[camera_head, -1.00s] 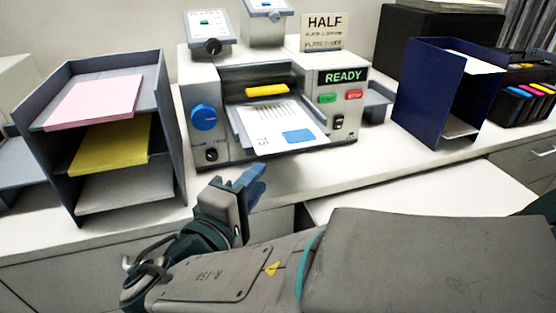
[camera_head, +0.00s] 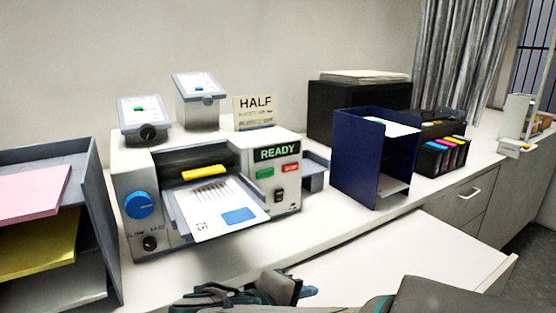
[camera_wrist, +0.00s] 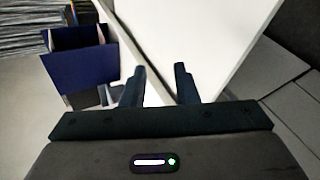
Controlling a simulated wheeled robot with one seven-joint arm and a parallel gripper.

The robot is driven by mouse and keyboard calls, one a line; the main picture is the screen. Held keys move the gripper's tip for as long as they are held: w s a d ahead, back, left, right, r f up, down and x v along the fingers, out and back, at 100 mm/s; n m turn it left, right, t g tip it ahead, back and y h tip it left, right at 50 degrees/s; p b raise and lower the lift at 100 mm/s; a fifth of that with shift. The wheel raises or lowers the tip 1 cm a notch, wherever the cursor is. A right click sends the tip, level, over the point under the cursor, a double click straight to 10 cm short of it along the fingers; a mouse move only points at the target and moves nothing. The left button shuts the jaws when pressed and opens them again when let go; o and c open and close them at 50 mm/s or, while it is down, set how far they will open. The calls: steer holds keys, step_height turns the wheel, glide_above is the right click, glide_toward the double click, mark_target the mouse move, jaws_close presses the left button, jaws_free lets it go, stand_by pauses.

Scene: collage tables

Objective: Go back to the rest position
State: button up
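My gripper (camera_wrist: 160,85) shows in the wrist view with its two dark fingers apart and nothing between them. It hangs in front of a white surface (camera_wrist: 190,35). In the head view my gripper (camera_head: 305,291) is at the bottom middle, in front of the counter and below the machine, partly cut off by the frame edge. My grey arm runs to the bottom right.
A machine (camera_head: 270,205) showing READY stands on the counter with a printed sheet (camera_head: 215,222). A paper tray rack (camera_head: 95,190) is at left. A blue holder (camera_head: 358,165) and an open white drawer (camera_head: 400,255) are at right.

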steer(key=s+d+f+m+g, duration=0.1)
steer(key=d, duration=0.1)
steer(key=d+f+m+g+y, duration=0.1)
steer(key=d+f+g, duration=0.1)
steer(key=d, duration=0.1)
steer(key=s+d+f+m+g+y, duration=0.1)
steer(key=d+f+m+g, duration=0.1)
steer(key=d, duration=0.1)
steer(key=shift+s, duration=0.35)
steer(key=s+d+f+m+g+y, duration=0.1)
steer(key=m+y, duration=0.1)
steer(key=s+d+f+m+y, duration=0.1)
steer(key=shift+d+f+m+g+y, duration=0.1)
steer(key=shift+d+m+g+y, duration=0.15)
steer(key=shift+m+g+y, duration=0.15)
steer(key=shift+s+d+f+m+y, duration=0.1)
steer(key=shift+d+m+y, duration=0.15)
steer(key=shift+m+y, duration=0.2)
steer(key=shift+w+d+m+t+y, duration=0.25)
steer(key=shift+m+t+y, duration=0.25)
steer(key=shift+m+y, duration=0.35)
